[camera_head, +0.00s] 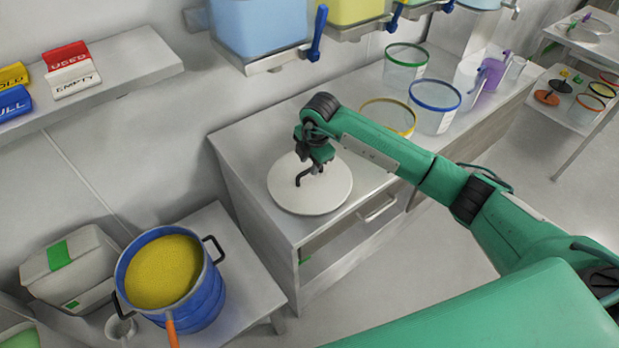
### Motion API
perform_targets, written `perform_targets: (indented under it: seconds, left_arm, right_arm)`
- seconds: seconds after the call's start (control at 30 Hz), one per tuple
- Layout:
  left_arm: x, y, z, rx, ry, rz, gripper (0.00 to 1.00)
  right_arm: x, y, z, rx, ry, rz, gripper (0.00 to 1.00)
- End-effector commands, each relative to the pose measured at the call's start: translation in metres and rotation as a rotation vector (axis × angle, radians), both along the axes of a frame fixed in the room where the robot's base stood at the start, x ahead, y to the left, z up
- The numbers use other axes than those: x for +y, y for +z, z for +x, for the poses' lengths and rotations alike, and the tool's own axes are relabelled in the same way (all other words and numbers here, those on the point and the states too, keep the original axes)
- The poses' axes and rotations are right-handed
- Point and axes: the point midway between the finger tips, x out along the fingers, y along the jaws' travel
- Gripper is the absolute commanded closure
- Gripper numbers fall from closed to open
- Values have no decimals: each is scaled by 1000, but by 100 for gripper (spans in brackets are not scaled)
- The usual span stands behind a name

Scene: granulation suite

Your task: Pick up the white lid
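The white lid (290,200) is a round, flat disc with a black handle (299,180) on top. It appears to lie on the left end of the grey counter (247,150), close to the front edge. My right gripper (314,168) points down over the middle of the lid, with its fingers at the handle. The wrist hides part of the handle and the fingertips, so I cannot tell whether the fingers are closed on it. My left gripper is not in view.
A blue pot (206,300) with yellow contents stands on a lower table at left. Tubs with green (407,54), yellow and blue rims stand on the counter to the right. Dispensers with blue levers (317,35) hang above. A wall shelf (130,65) holds coloured signs.

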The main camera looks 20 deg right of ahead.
Motion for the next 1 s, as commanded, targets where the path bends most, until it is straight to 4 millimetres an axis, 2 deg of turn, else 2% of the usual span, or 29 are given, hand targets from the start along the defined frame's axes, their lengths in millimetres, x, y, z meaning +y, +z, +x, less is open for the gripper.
perform_targets:
  seconds: [0.13, 0.4, 0.67, 0.7, 0.87, 1.0]
  left_arm:
    - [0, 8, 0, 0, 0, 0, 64]
    - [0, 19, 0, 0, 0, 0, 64]
    - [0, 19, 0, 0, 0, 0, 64]
    - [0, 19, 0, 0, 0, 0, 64]
    - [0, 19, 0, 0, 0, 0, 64]
    - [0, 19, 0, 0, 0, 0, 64]
  right_arm:
    - [-1, -11, 3, 2, 0, -1, 66]
    - [0, -46, 12, 1, 0, 1, 66]
    - [0, -52, 13, 0, 1, 0, 66]
    - [0, -52, 13, 0, 1, 0, 68]
    - [0, -52, 13, 0, 1, 0, 100]
    - [0, -51, 13, -1, 1, 0, 100]
